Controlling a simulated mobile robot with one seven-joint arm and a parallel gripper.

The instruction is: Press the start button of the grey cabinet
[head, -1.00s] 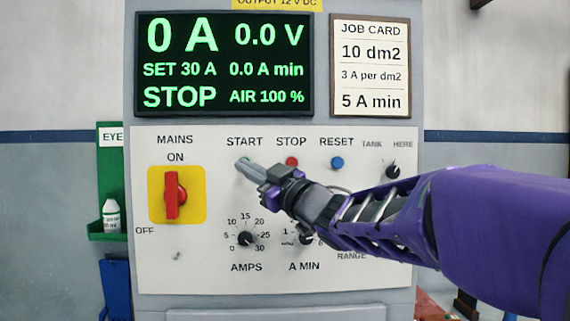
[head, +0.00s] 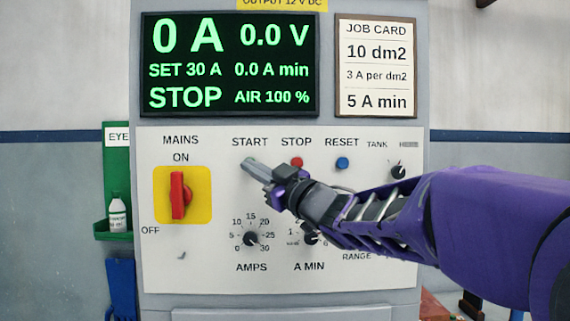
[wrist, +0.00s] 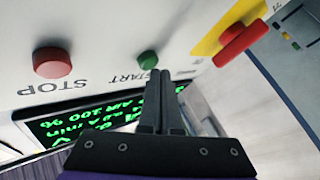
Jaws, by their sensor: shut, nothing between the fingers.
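The grey cabinet (head: 276,280) faces me with its white control panel. The green start button (wrist: 148,59) shows in the wrist view, just beyond my fingertips; in the head view my fingers cover it below the word START. My gripper (head: 249,163) is shut and empty, its tips pointing at the panel at the button. In the wrist view the closed fingers (wrist: 159,82) end close beside the button; I cannot tell whether they touch. The display (head: 230,65) reads 0 A, 0.0 V, SET 30 A and STOP.
The red stop button (head: 296,162) and blue reset button (head: 342,163) are to the right. A red mains switch (head: 178,195) on a yellow plate is at left, its handle upright. Knobs for amps (head: 251,238) and A min (head: 311,238) sit below. A job card (head: 375,66) hangs above.

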